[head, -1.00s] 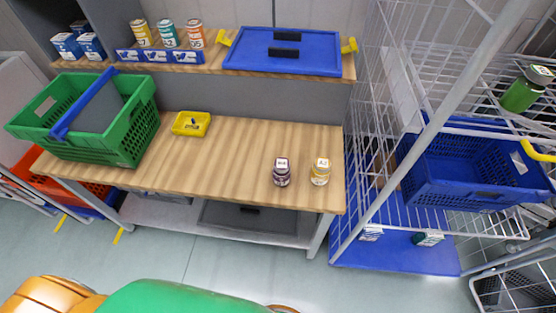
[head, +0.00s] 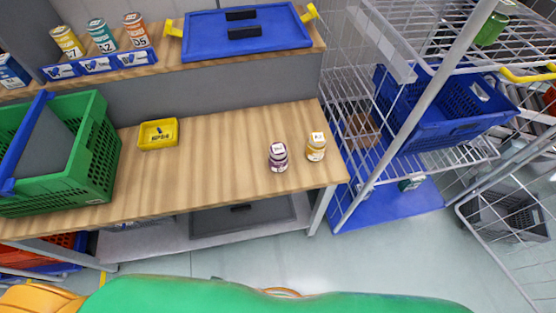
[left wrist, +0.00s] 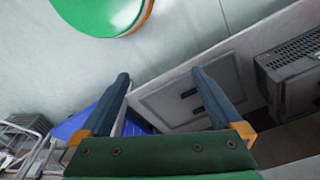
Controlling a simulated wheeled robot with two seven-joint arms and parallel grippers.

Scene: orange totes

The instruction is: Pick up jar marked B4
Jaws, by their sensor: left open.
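Two small jars stand upright near the right front end of the wooden bench (head: 215,160). One jar (head: 278,158) is dark purple with a white label that looks like B4, though the print is small. The other jar (head: 316,148) is yellow-orange with a white label and stands apart, just right of it. My left gripper (left wrist: 160,75) shows only in the left wrist view. Its two dark fingers are spread and empty, with floor and a grey panel beyond. No jar shows in that view. My right gripper is in neither view.
A green crate (head: 95,150) stands on the bench's left end, beside a small yellow tray (head: 158,134). A wire rack with a blue basket (head: 440,110) stands to the right. The bench middle is clear.

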